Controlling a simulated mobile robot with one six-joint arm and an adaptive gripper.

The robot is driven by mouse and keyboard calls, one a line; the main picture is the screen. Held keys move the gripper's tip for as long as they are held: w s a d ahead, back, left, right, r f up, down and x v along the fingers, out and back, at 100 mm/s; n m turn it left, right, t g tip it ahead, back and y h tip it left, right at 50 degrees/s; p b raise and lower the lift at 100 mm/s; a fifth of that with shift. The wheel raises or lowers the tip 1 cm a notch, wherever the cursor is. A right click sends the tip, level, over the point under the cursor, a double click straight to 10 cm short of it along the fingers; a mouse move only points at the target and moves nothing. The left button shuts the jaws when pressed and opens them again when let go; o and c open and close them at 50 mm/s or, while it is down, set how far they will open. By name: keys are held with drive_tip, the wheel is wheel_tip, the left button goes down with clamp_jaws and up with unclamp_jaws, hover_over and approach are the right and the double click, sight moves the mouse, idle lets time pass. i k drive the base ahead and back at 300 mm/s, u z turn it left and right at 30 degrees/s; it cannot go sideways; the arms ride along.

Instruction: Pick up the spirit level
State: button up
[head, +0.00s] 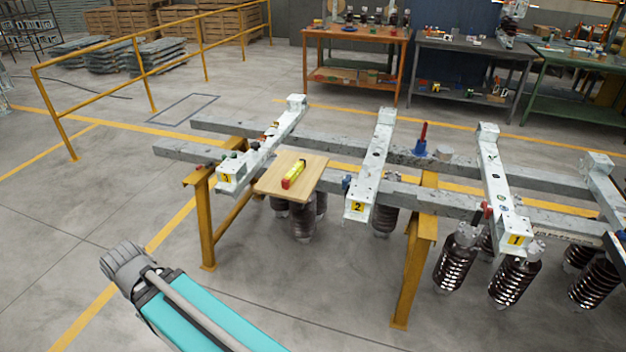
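The spirit level (294,174) is a short yellow bar with a red end. It lies on a small wooden board (290,187) set across the grey rails, between the white crosspieces marked 3 and 2. My arm shows at the lower left as a grey joint and a teal link, well in front of the board and apart from it. My gripper is not in view.
White crosspieces marked 3 (262,150), 2 (372,165) and 1 (503,190) stand above the rails, with dark insulators (453,262) hanging below. Yellow legs (413,272) hold the rails. A yellow railing (141,75) stands behind left. Floor in front is clear.

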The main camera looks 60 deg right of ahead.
sight(287, 183)
drive_tip(key=k, duration=1.4)
drive_tip(key=z, duration=1.75)
drive_tip(key=i, duration=1.05)
drive_tip(key=z, duration=0.05)
